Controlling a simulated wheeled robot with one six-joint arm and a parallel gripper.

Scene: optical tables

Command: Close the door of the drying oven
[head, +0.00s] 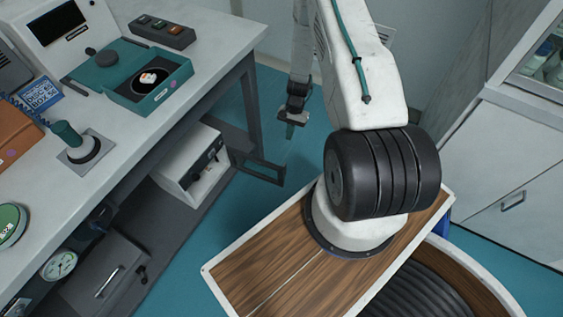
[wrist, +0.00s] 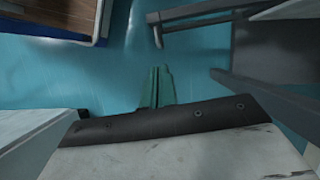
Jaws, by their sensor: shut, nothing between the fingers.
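The drying oven appears to be the white box (head: 190,162) on the low shelf under the bench in the head view. A dark frame (head: 262,172), which looks like its door, stands out from the box's right end over the floor, so the door looks open. In the wrist view the frame (wrist: 195,22) shows at the top, right of centre. My gripper (head: 290,130) hangs just beyond and above the frame in the head view. Its green fingers (wrist: 156,88) are shut and empty, apart from the frame, over bare floor.
A bench leg (head: 252,100) stands close behind the frame; a grey bar (wrist: 262,97) shows at right in the wrist view. A grey unit with a handle (head: 105,283) is farther left under the bench. White cabinets (head: 510,185) stand at right. Teal floor (head: 300,155) is clear around my gripper.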

